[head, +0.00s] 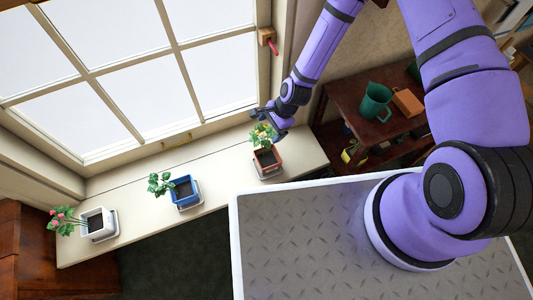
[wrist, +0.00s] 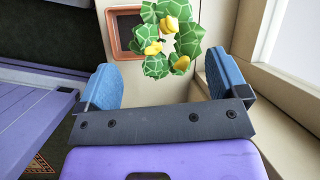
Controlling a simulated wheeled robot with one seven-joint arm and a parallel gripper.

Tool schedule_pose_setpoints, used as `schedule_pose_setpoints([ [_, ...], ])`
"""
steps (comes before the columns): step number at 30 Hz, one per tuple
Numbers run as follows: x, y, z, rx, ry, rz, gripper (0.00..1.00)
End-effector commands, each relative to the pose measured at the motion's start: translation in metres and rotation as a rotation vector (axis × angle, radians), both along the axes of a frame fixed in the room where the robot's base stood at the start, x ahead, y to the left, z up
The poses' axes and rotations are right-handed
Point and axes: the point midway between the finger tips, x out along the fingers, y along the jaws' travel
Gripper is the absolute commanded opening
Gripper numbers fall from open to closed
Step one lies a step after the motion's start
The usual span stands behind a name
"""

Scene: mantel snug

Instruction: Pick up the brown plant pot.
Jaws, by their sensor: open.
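The brown plant pot (head: 267,161) stands upright on a saucer at the right part of the windowsill, holding a leafy plant with yellow flowers. In the wrist view the pot (wrist: 124,34) shows its brown rim at the top, partly hidden by the leaves and yellow blooms (wrist: 172,38). My gripper (head: 268,118) is just behind the plant, on its window side. In the wrist view my gripper (wrist: 161,82) has its two blue fingers wide apart and empty, with the foliage beyond the gap between them.
A blue pot (head: 184,191) and a white pot (head: 97,223) with plants stand farther left on the windowsill (head: 228,183). The sill between pots is clear.

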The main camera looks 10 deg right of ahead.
Motion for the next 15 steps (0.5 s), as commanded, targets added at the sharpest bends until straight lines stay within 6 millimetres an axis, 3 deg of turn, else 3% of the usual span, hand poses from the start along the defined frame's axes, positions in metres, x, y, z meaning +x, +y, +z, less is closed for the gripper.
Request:
schedule_pose_setpoints([
  [8,0.0,0.008,-0.019,0.0,0.0,0.002,0.92],
  [15,0.004,0.021,-0.049,0.0,0.001,0.003,0.92],
])
